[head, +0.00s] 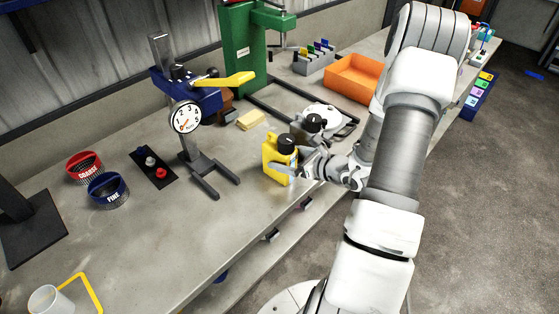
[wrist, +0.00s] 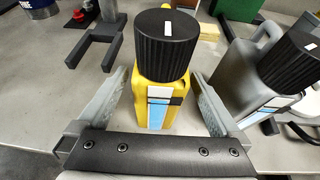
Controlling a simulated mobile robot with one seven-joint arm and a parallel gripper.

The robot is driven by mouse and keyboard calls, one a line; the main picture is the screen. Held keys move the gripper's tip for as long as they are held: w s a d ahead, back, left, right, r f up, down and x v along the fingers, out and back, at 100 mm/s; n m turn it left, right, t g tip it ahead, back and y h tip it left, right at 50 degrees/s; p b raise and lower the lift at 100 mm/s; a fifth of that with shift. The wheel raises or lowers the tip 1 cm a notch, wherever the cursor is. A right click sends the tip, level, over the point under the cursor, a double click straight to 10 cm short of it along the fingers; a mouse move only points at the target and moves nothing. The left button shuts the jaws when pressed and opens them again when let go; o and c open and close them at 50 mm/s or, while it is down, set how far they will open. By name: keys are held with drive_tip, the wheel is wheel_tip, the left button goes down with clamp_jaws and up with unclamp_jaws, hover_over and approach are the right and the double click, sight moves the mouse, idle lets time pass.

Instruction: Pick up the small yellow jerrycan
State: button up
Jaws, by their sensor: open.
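The small yellow jerrycan (head: 276,160) stands upright on the workbench, with a black ribbed cap and a blue and white label. In the wrist view the jerrycan (wrist: 160,92) is between the two fingers of my gripper (wrist: 158,105). The fingers are open, one on each side, with a visible gap to the left finger; contact on the right is hard to tell. In the head view my gripper (head: 290,170) reaches it from the right and partly hides it.
A grey jerrycan (wrist: 262,75) with a black cap stands close on the right. A blue press with a dial gauge (head: 187,117) stands to the left, its forked foot near the yellow jerrycan. An orange tray (head: 362,76) is behind.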

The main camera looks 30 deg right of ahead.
drive_tip(key=shift+x, duration=1.45)
clamp_jaws()
drive_tip(key=shift+r, duration=0.1)
